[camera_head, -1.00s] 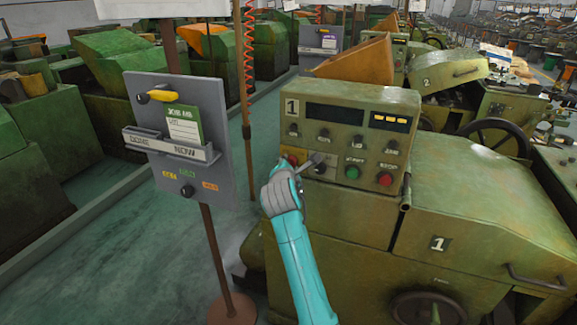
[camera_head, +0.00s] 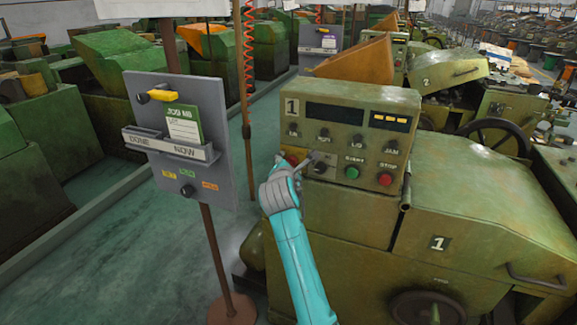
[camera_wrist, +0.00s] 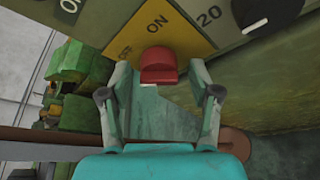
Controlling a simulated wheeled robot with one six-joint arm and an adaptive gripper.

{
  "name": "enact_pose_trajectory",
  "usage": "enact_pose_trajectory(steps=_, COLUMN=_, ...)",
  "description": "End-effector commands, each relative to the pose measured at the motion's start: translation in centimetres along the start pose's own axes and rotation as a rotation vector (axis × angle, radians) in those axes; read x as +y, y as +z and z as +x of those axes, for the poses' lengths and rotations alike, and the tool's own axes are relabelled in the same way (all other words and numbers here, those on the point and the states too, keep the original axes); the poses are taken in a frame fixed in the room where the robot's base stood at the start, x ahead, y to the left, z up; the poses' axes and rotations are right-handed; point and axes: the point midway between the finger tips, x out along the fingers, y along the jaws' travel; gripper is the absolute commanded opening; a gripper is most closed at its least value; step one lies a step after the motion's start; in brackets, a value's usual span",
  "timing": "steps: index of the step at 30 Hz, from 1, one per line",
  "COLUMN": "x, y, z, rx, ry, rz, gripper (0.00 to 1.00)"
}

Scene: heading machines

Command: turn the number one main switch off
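The main switch on machine number one is a red knob (camera_wrist: 158,66) on a yellow plate (camera_wrist: 143,40) marked OFF and ON in the wrist view. In the head view the red knob (camera_head: 291,158) shows only partly, at the lower left of the green control panel (camera_head: 345,112) marked 1. My gripper (camera_wrist: 162,70) has a finger on either side of the knob, with the knob between the tips. The fingers look open, with narrow gaps beside the knob; contact cannot be made out. In the head view my gripper (camera_head: 297,163) partly hides the panel's lower left corner.
A green START button (camera_head: 351,172), a red STOP button (camera_head: 384,179) and several black knobs are on the same panel. A grey job board (camera_head: 180,138) on a post stands close at the left.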

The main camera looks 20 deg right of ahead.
Motion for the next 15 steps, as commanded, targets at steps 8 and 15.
enact_pose_trajectory(steps=8, x=0.1, y=0.0, z=-1.3, rx=0.0, ry=0.002, rz=0.0, gripper=0.62)
enact_pose_trajectory(steps=15, x=0.1, y=-0.1, z=-5.8, rx=0.0, ry=0.003, rz=0.001, gripper=0.62)
